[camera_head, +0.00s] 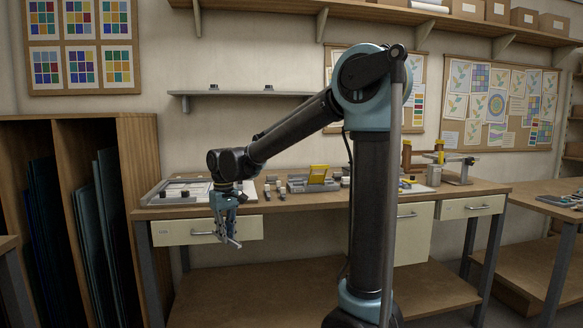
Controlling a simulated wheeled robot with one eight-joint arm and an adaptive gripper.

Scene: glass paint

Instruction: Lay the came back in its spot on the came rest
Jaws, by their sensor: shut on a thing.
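My gripper (228,235) hangs pointing down in front of the workbench's front edge, at the left, below the level of the top. It is shut on a thin pale grey strip, which looks like the came (235,243). Only a short bit of it shows at the fingertips, and the rest is too small or hidden to tell. A small grey wall shelf (240,93) above and behind my gripper bears two small dark blocks; I cannot tell whether this is the came rest.
The workbench top (300,200) carries a framed panel (185,190) at left, a grey box with a yellow piece (318,176), small tools and jars. My arm hides part of it. A rack of glass sheets (85,220) stands at left, another table (560,200) at right.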

